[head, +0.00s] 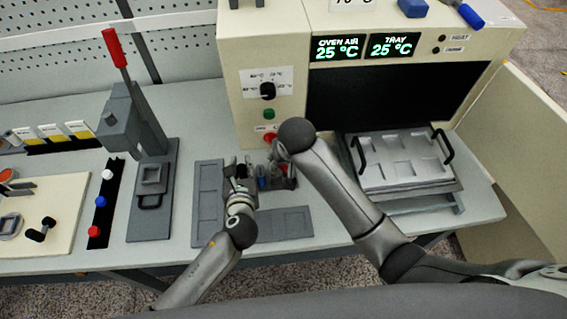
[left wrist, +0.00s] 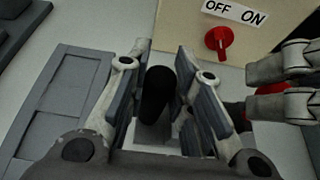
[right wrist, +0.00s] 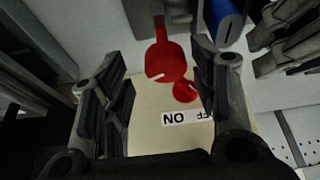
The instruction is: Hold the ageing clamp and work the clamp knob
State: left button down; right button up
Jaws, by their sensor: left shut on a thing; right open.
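The ageing clamp (head: 277,184) stands on the bench in front of the oven, largely hidden by my grippers. My left gripper (head: 243,170) is shut on its black upright handle, which shows between the fingers in the left wrist view (left wrist: 157,92). My right gripper (right wrist: 160,88) is open above the clamp. In the right wrist view the red clamp knob (right wrist: 166,62) lies between its spread fingers, with a visible gap on each side. The knob is partly hidden behind the right fingers in the left wrist view (left wrist: 270,89). A blue cylinder (right wrist: 223,20) sits beside the knob.
The oven (head: 258,60) stands just behind, with a red OFF/ON switch (left wrist: 218,42) close to my grippers. A metal tray (head: 400,160) with black handles is at the right. A lever press (head: 150,150) stands left. Flat grey plates (head: 207,205) lie beside the clamp.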

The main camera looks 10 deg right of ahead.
jog(key=n+y, duration=0.1)
jog(key=n, duration=0.2)
jog(key=n+y, duration=0.1)
jog(key=n, duration=0.2)
jog(key=shift+g, duration=0.4)
jog(key=n+g+y, duration=0.1)
jog(key=n, duration=0.2)
jog(key=shift+n, duration=0.4)
jog(key=n+g, duration=0.1)
jog(key=n, duration=0.2)
jog(key=shift+a+y, duration=0.1)
jog(key=shift+y, duration=0.3)
